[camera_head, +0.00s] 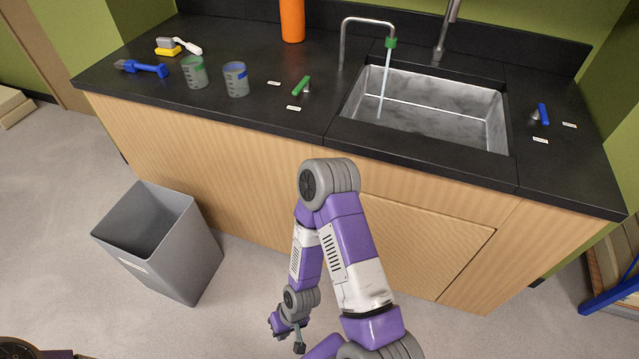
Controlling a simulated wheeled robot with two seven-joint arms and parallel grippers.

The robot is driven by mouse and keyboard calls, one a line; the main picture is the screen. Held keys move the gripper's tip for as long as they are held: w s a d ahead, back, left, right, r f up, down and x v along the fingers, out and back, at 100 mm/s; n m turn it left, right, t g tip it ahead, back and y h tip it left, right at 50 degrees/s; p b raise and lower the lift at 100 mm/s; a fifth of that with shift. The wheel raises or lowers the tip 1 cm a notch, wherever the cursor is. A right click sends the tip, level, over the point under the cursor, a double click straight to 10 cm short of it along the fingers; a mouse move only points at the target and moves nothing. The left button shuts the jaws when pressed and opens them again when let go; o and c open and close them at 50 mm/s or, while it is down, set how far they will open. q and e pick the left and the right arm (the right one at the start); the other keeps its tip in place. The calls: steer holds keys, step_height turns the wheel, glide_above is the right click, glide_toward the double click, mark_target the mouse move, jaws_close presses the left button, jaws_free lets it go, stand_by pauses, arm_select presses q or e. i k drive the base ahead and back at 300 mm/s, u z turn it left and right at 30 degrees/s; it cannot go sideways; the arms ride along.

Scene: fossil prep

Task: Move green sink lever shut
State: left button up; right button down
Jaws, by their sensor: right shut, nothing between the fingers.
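The green sink lever (301,86) stands on the black counter, left of the sink (425,118). Its handle slants up and to the right, between two small white labels that are too small to read. A thin tap with a green collar (391,42) hangs over the sink, and a pale blue stream of water (384,80) runs from it into the basin. My right gripper (287,336) is low in front of the cabinet, well below and apart from the lever. It is shut and empty. My left gripper is not in view.
A blue lever (543,111) stands right of the sink. Two beakers (236,79), a blue-handled tool (141,68), a brush (180,46) and an orange bottle (292,20) are on the counter. A grey bin (185,262) stands on the floor.

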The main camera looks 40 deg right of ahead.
mark_target(305, 85)
steer(key=k, duration=0.5)
steer(key=z, duration=0.9)
steer(key=i, duration=0.75)
steer(key=u, duration=0.6)
